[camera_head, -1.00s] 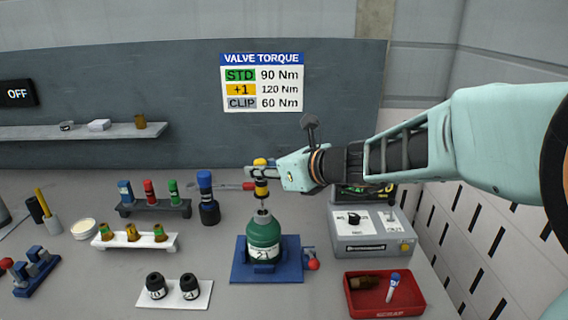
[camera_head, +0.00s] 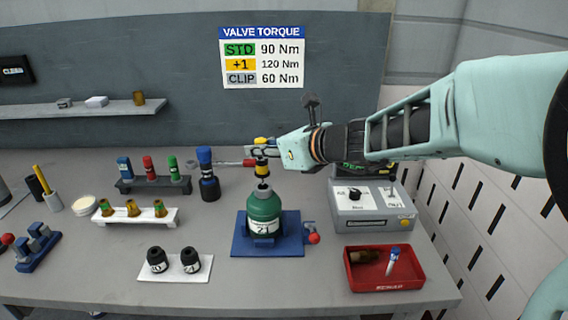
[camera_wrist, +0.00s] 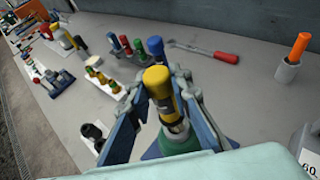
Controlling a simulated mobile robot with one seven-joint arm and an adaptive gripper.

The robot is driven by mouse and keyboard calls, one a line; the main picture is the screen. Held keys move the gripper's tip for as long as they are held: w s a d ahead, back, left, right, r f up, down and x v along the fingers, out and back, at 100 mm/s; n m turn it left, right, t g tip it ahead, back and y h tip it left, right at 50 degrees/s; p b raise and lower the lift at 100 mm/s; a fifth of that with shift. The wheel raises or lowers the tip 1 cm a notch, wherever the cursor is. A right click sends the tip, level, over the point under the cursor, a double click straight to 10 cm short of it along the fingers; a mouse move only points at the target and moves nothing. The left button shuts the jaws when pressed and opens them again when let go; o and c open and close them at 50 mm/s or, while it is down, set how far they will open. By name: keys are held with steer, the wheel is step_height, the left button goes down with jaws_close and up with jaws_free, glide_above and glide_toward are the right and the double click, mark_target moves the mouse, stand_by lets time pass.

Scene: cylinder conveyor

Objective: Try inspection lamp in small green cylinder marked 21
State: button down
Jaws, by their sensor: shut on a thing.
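The small green cylinder (camera_head: 263,209), marked 21, stands upright in a blue holder (camera_head: 240,245) with a red-knobbed handle. My gripper (camera_head: 262,153) is shut on the yellow-and-black inspection lamp (camera_head: 261,168), upright directly above the cylinder's neck. The lamp's lower end meets the neck opening, and its thin stem is mostly hidden, seemingly inside. In the wrist view the lamp (camera_wrist: 158,82) stands between the blue fingers, with the green shoulder (camera_wrist: 180,142) of the cylinder beneath. A dark display (camera_head: 14,71) on the wall at left shows small text I cannot read surely.
A red scrap tray (camera_head: 385,285) and a grey control box (camera_head: 372,222) stand at right. A blue-and-black tool (camera_head: 207,176) stands left of the cylinder. Racks of valves (camera_head: 133,221) and a white plate (camera_head: 173,279) with two black caps lie further left. A torque chart (camera_head: 262,57) hangs behind.

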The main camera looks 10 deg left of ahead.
steer(key=shift+r, duration=0.1)
stand_by(0.3)
steer(key=shift+r+p, duration=4.35)
steer(key=shift+r, duration=0.6)
steer(key=shift+f, duration=0.1)
